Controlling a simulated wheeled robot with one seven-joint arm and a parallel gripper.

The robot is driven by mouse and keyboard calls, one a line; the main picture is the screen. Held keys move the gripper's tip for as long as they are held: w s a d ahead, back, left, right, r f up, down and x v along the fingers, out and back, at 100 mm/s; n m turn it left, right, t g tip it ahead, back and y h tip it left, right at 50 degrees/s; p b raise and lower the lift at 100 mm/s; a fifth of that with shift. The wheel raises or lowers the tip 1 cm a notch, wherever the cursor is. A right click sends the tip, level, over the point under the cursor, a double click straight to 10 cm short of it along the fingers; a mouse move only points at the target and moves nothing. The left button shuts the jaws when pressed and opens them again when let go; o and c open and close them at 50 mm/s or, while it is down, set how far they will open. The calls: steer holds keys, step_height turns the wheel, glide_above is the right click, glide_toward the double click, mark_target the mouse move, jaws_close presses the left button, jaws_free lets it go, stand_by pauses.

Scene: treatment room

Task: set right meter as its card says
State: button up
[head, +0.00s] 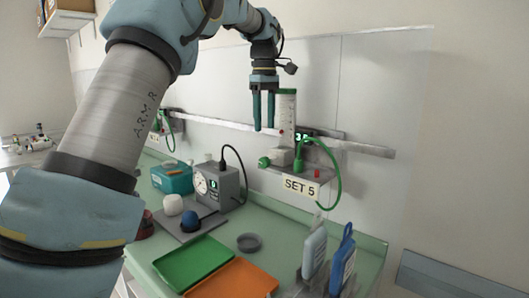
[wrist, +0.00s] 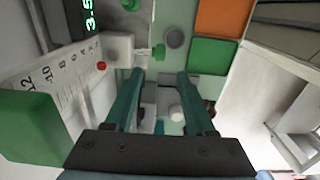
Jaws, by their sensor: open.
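The right meter (head: 287,112) is a white scaled tube with a green top, mounted on the wall rail. Its green digits (head: 302,136) start with 3; in the wrist view the display (wrist: 90,20) seems to read 3.5, partly cut off. Its card (head: 301,187) says SET 5. A green knob (head: 264,162) sticks out to the left of its pale block; the knob also shows in the wrist view (wrist: 158,51). My gripper (head: 263,130) is open and empty, pointing down beside the tube, above the knob and apart from it.
The left meter (head: 160,128) is partly hidden behind my arm. A green hose (head: 338,185) loops at the meter's right.

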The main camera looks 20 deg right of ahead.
mark_target(265, 162)
step_height(265, 162, down, 11)
steer(key=shift+r+p, duration=0.2)
steer(key=shift+p, duration=0.9)
steer(key=shift+c, duration=0.2)
steer(key=shift+a, duration=0.1)
jaws_close()
